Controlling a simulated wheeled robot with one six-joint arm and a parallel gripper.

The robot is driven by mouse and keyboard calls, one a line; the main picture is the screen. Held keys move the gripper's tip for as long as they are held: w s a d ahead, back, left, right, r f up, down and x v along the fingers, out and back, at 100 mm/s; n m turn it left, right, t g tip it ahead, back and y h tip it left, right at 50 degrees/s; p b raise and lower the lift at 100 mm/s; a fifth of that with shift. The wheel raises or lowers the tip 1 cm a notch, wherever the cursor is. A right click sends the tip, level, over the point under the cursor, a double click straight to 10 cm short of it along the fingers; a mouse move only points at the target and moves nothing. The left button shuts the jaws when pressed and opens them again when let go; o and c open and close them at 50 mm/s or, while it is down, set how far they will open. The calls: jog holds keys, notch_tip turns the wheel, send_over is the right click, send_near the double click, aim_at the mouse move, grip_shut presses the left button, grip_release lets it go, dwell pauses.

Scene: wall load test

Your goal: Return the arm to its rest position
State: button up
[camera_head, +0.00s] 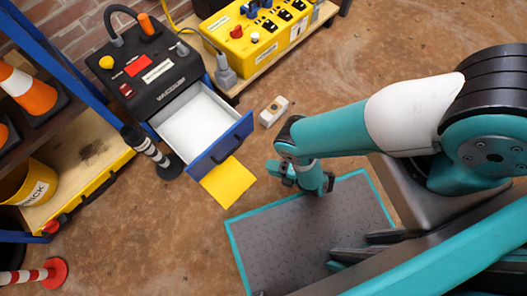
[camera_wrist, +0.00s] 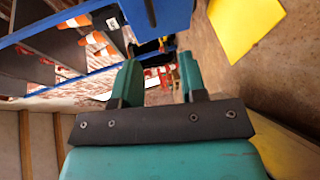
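My arm is teal, white and black and reaches in from the right side of the head view. My gripper (camera_head: 280,174) hangs in the air at the arm's end, over or near the far left edge of the grey mat with a teal border (camera_head: 310,225). In the wrist view my gripper (camera_wrist: 158,82) shows two teal fingers standing apart. The gap between them is clear and nothing is held. The gripper is apart from the open drawer.
A blue-fronted drawer (camera_head: 222,146) stands open below a black control box (camera_head: 150,70). A yellow sheet (camera_head: 229,182) and a small pale box (camera_head: 273,111) lie on the floor. A blue rack (camera_head: 62,65) with cones is at left. Floor at upper right is clear.

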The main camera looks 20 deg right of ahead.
jog(key=shift+w+d+r+m, duration=0.15)
jog(key=shift+r+m, duration=0.05)
jog(key=shift+r, duration=0.25)
jog(key=shift+w+d+r+m, duration=0.1)
jog(key=shift+w+r+m, duration=0.1)
jog(key=shift+r, duration=0.2)
